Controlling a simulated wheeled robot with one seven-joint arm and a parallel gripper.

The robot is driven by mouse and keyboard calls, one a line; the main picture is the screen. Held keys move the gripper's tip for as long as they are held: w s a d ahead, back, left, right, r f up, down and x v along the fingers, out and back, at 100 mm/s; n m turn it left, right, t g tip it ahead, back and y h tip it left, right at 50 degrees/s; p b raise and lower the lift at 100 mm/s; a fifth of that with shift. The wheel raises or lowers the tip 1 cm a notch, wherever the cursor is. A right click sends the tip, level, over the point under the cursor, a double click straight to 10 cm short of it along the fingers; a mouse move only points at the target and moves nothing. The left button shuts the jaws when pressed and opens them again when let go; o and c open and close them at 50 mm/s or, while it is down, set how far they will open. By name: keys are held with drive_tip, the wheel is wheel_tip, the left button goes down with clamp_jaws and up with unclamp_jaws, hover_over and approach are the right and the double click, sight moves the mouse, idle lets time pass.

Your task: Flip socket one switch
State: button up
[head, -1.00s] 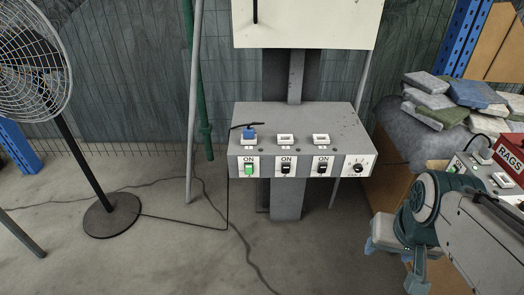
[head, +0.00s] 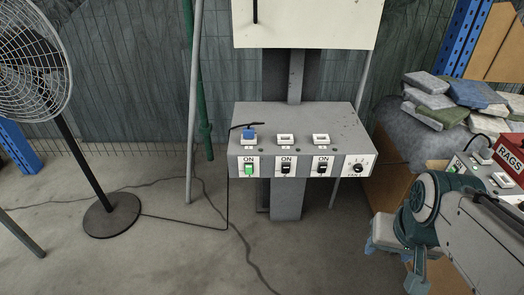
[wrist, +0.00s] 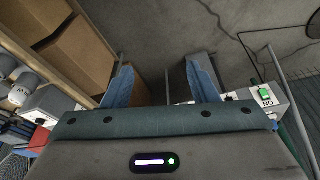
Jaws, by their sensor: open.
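A grey socket box (head: 260,140) is mounted on a post in the middle of the head view. Its front has a green switch (head: 249,169) at the left, two black switches (head: 286,168) (head: 323,168) and a dial (head: 358,168) at the right, with ON above each switch. A blue plug (head: 249,132) sits in the leftmost top socket; the other two are empty. The socket numbers are too small to read. The green switch also shows in the wrist view (wrist: 265,93), turned over. My gripper (wrist: 162,82) is open and empty, apart from the switches.
A fan with a round base (head: 112,215) stands at the left, its cable running to the box. Rags (head: 455,100) lie piled at the right, near a red RAGS box (head: 509,157). A green pole (head: 200,100) stands behind the box. The floor before the box is clear.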

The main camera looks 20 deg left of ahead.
drive_tip(key=shift+w, duration=0.1)
drive_tip(key=c, duration=0.5)
drive_tip(key=shift+w+d+f+n+t+h+b, duration=0.1)
drive_tip(key=shift+w+f+n+t+h+b, duration=0.15)
drive_tip(key=shift+w+f+b, duration=0.3)
drive_tip(key=shift+w+d+f+n+t+h+b, duration=0.15)
drive_tip(key=shift+w+f+n+b, duration=0.15)
drive_tip(key=shift+w, duration=0.4)
clamp_jaws()
drive_tip(key=w+a+f+n+t+y+b, duration=0.1)
drive_tip(key=w+a+f+n+t+b, duration=0.35)
drive_tip(key=w, duration=0.55)
drive_tip(key=w+a+f+n+t+y+b, duration=0.1)
drive_tip(key=w+a+f+n+b, duration=0.25)
drive_tip(key=w+f+n, duration=0.4)
drive_tip(key=w+a+f+n+y+b, duration=0.3)
drive_tip(key=a+f+n+y+b, duration=0.1)
drive_tip(key=a+n, duration=0.4)
drive_tip(key=w+a+f+n+y+b, duration=0.3)
drive_tip(key=a+f+n+y+b, duration=0.2)
drive_tip(key=a+n+y, duration=0.3)
drive_tip(key=shift+w+a+f+g+y+b, duration=0.35)
drive_tip(key=shift+a+y+b, duration=0.45)
drive_tip(key=shift+a, duration=1.05)
